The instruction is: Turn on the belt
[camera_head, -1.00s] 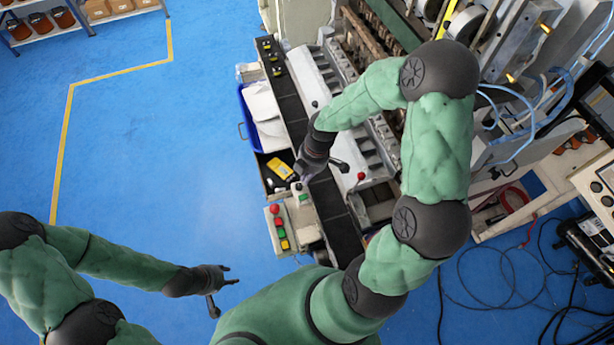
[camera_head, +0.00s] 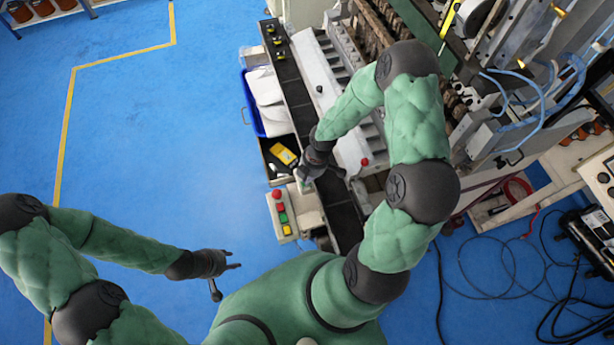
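The black conveyor belt (camera_head: 289,84) runs lengthwise along the machine's left side, passing under my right gripper. A pale control box (camera_head: 290,236) with red, green and yellow buttons (camera_head: 283,217) stands at the belt's lower left. My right gripper (camera_head: 318,184) is above the belt, just right of the box's upper end. Its fingers look spread and I see nothing between them. It partly covers the box's upper right; contact with the box cannot be told. My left gripper (camera_head: 226,279) is open and empty over the blue floor, lower left of the box.
A blue bin (camera_head: 250,110) with pale contents and a tray with a yellow device (camera_head: 284,154) sit left of the belt. The winding machine stands to the right. Cables (camera_head: 500,290) lie on the floor at right.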

